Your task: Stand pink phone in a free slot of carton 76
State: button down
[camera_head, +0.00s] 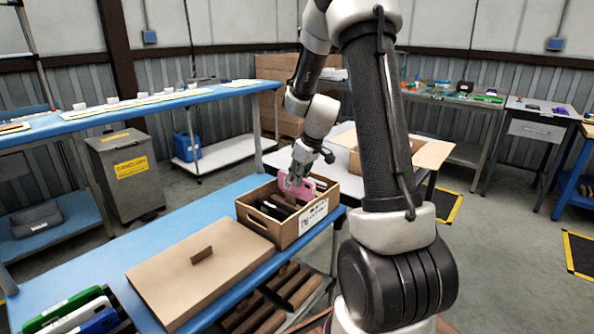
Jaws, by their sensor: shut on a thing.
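The pink phone (308,188) is held upright by my gripper (293,184) at the back part of an open brown carton (261,218). My gripper is shut on its upper part. The phone's lower part is hidden behind the carton's contents and wall, so I cannot tell whether it touches the bottom. The carton stands on the blue table and has a white label on its right side, too small to read surely. Dark upright items or dividers fill much of its inside; which slots are free is hard to tell.
A flat brown box or lid (170,284) lies in front of the carton. Green (75,306), white and blue items stand at the table's near left corner. The blue table (120,255) is bare at its left. Brown divided boxes (262,307) sit on the shelf below.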

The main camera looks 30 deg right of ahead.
jog(key=shift+f, duration=2.7)
jog(key=shift+f, duration=0.25)
jog(key=c, duration=1.4)
grip_release()
jog(key=v, duration=1.2)
jog(key=shift+r, duration=0.1)
notch_tip(320, 180, up, 7)
send_over(296, 195)
jog(key=s+d, duration=0.2)
jog(key=s, duration=0.2)
jog(key=shift+d, duration=0.1)
